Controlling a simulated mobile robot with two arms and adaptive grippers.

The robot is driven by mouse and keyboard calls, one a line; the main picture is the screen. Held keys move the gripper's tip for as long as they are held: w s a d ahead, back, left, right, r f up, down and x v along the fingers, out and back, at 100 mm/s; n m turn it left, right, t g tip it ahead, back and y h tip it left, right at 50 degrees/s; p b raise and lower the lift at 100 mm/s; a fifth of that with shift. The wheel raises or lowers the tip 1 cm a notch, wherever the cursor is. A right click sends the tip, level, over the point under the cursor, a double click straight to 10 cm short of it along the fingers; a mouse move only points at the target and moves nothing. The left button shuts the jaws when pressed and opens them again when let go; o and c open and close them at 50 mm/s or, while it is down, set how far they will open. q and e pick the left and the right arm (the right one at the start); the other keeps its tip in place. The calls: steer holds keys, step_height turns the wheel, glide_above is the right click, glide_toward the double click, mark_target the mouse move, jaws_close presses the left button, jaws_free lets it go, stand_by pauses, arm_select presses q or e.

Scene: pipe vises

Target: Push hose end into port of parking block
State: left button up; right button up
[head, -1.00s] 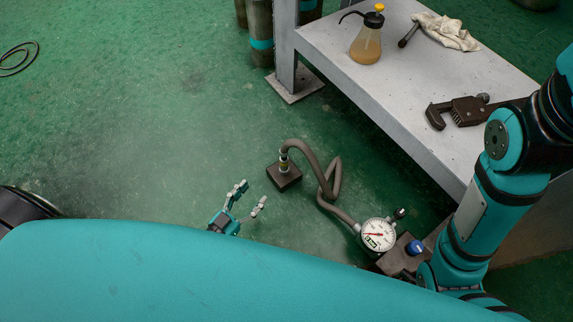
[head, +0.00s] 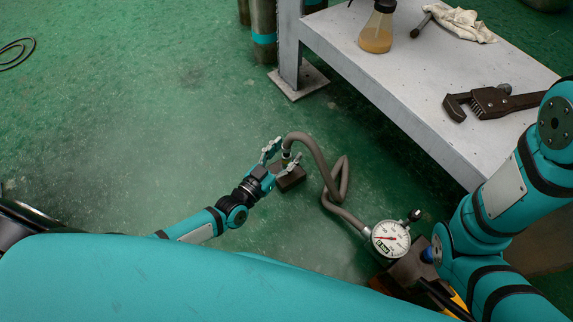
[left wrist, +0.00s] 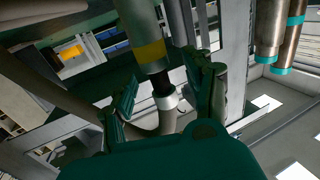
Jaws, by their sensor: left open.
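The parking block (head: 290,180), a small dark brown box, stands on the green floor in the head view. The grey-brown hose (head: 325,160) arches from its end fitting (head: 286,155), upright at the block's top, to a round pressure gauge (head: 390,238). My left gripper (head: 285,151) is open, its fingers either side of the fitting. In the left wrist view the fitting, with a yellow band (left wrist: 150,52), a black part and a silver ring (left wrist: 165,102), lies between the spread fingers (left wrist: 162,88). How deep it sits in the port is hidden. My right gripper is out of view.
A grey bench (head: 400,90) stands at the upper right, bearing a pipe wrench (head: 490,102), an amber bottle (head: 377,32) and a rag (head: 460,23). Its leg and foot plate (head: 298,80) stand behind the block.

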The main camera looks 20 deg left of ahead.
arm_select(q)
steer(key=shift+w+d+r, duration=0.1)
steer(key=shift+w, duration=0.2)
steer(key=shift+c, duration=0.4)
jaws_close()
stand_by(0.3)
